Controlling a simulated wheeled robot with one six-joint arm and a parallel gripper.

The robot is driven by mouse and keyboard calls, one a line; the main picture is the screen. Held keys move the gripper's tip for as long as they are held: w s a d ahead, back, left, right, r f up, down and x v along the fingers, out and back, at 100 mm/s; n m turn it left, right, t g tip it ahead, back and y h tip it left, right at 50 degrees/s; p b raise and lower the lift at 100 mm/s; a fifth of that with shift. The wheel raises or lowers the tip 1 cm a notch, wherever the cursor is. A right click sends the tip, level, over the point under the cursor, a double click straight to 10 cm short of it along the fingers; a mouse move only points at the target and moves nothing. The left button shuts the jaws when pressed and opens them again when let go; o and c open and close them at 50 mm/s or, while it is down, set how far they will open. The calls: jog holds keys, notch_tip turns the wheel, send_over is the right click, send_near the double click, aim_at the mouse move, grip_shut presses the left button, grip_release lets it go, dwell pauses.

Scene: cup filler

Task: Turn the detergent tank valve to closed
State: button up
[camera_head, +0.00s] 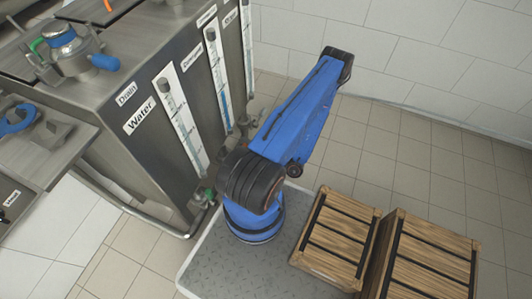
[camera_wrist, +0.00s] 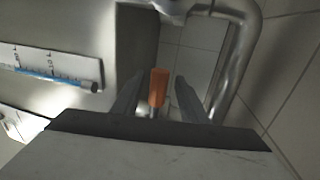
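An orange valve handle (camera_wrist: 159,86) on a short metal stem shows in the wrist view. It stands between the two fingers of my gripper (camera_wrist: 158,92), with a gap on each side. The gripper is open and not touching the handle. The pictures do not clearly show which tank this valve serves. In the head view, the tank cabinet (camera_head: 150,75) carries a partly readable Detergent label (camera_head: 192,57) beside a gauge with blue liquid (camera_head: 224,105). My arm hides the gripper and the valve there.
A bent metal pipe (camera_wrist: 240,50) runs right of the handle in the wrist view. Two wooden crates (camera_head: 338,236) (camera_head: 425,258) stand at the lower right. Tiled floor (camera_head: 430,165) is clear behind them.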

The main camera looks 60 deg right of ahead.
jog(key=v, duration=1.6)
jog(key=shift+s, duration=0.35)
jog(key=shift+s, duration=0.1)
dwell(1.2)
